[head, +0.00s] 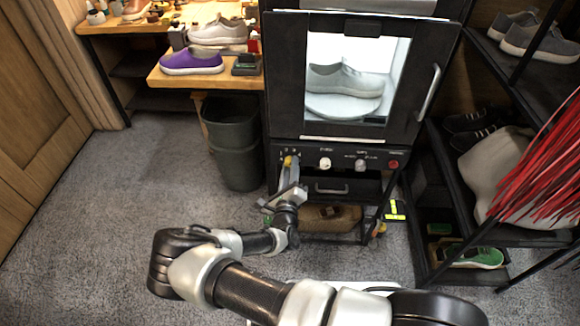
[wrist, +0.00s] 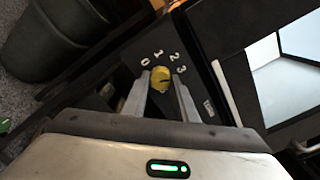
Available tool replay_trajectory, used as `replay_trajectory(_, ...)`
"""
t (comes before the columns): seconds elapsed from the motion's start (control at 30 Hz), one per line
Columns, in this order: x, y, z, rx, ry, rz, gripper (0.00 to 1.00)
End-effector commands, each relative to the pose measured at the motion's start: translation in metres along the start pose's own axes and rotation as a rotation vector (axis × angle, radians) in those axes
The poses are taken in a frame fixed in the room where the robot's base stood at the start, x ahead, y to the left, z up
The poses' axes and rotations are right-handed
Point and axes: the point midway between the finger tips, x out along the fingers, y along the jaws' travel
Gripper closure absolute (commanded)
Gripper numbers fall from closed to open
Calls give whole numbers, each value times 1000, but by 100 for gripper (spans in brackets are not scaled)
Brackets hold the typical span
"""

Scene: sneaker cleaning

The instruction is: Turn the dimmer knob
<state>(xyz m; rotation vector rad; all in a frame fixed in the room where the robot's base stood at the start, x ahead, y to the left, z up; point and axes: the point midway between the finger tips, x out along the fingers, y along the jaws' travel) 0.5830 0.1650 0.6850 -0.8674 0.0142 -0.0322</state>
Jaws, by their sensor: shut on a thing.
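The dimmer knob is a yellow knob (head: 289,160) at the left end of the black control panel below a lit cabinet. In the wrist view the yellow knob (wrist: 160,77) has the marks 0, 1, 2 and 3 around it. My gripper (head: 288,167) reaches up to the panel from below. In the wrist view the fingertips of my gripper (wrist: 161,88) are on either side of the knob, shut on it. The fingers partly hide the knob's lower sides. I cannot tell clearly which mark it points to.
The lit cabinet (head: 418,90) holds a grey shoe (head: 345,81) behind glass. Two pale knobs (head: 325,163) (head: 361,165) and a red button (head: 393,164) sit further right on the panel. A dark bin (head: 232,145) stands close at left. A shoe shelf is at right.

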Motion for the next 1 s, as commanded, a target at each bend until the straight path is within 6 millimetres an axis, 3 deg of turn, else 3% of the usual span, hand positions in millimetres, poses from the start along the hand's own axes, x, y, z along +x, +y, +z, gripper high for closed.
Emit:
replay_trajectory(0.57, -1, 0, -2, -41, 3, 1, 97)
replay_trajectory(0.6, -1, 0, -2, -41, 3, 1, 73)
replay_trajectory(0.7, 0, 0, -1, -41, 3, 1, 56)
replay_trajectory(1.0, -1, 0, 0, -40, 1, 1, 56)
